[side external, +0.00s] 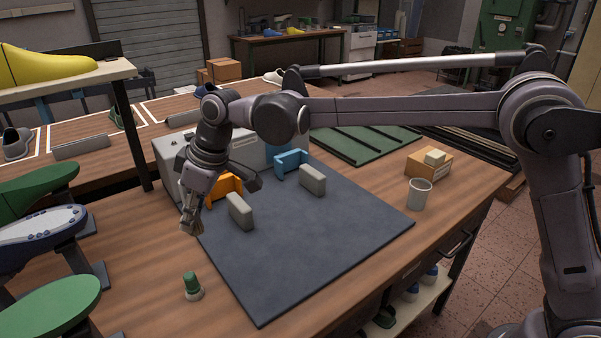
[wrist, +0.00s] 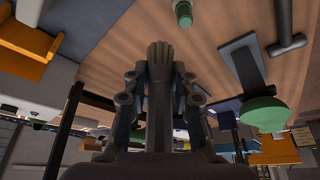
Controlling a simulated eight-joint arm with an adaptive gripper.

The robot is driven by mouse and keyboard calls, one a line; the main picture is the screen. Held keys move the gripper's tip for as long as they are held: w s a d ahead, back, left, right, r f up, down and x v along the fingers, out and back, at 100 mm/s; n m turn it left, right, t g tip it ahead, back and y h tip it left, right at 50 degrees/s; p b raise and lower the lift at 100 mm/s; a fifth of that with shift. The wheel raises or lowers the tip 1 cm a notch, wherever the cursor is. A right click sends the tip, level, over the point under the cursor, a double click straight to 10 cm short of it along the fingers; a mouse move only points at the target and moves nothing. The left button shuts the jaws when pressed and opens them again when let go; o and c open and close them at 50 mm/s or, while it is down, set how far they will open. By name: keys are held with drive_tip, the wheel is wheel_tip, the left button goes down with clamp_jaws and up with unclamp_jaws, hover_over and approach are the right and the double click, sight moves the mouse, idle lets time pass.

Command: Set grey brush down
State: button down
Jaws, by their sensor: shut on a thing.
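My gripper (side external: 192,212) hangs at the left edge of the dark mat, above the wooden table. It is shut on the grey brush (side external: 188,228), whose end pokes out below the fingers. In the wrist view my gripper (wrist: 160,95) has one finger on each side of the grey brush (wrist: 159,58). Its pale bristle end points away from my wrist. The brush looks clear of the table, but the exact gap is hard to tell.
A small green-capped bottle (side external: 193,287) stands on the table in front. The mat (side external: 300,255) bears two grey blocks (side external: 240,212) beside orange (side external: 222,190) and blue (side external: 291,160) holders. A cup (side external: 419,194) stands right. Green lasts (side external: 50,308) stand left. The mat's front is clear.

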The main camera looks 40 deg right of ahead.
drive_tip(key=shift+r, duration=0.75)
drive_tip(key=w+d+m+h, duration=0.15)
drive_tip(key=w+d, duration=0.25)
drive_tip(key=d, duration=0.8)
drive_tip(key=w+d+m+t, duration=0.1)
drive_tip(key=w+d+m, duration=0.2)
drive_tip(key=d, duration=0.9)
drive_tip(key=w+d+m+h, duration=0.15)
drive_tip(key=w+d, duration=0.25)
drive_tip(key=d, duration=0.8)
drive_tip(key=s+d+m, duration=0.2)
drive_tip(key=d, duration=0.9)
drive_tip(key=s+d+m, duration=0.2)
drive_tip(key=d, duration=1)
drive_tip(key=s+d+m+h, duration=0.2)
drive_tip(key=s+d+m, duration=0.1)
drive_tip(key=s+d, duration=1)
drive_tip(key=s+d+m+h, duration=0.1)
drive_tip(key=s+d+m, duration=0.3)
drive_tip(key=s+d, duration=0.9)
drive_tip(key=shift+s+a+f+x, duration=0.15)
drive_tip(key=shift+s+x, duration=0.25)
drive_tip(key=shift+x, duration=2.3)
drive_tip(key=shift+s+a+f+x, duration=0.15)
drive_tip(key=shift+s+x, duration=0.25)
drive_tip(key=shift+x, duration=2.35)
drive_tip(key=shift+s+f+x, duration=0.2)
drive_tip(key=shift+s+x, duration=0.2)
drive_tip(key=shift+x, duration=2.3)
drive_tip(key=shift+f, duration=0.2)
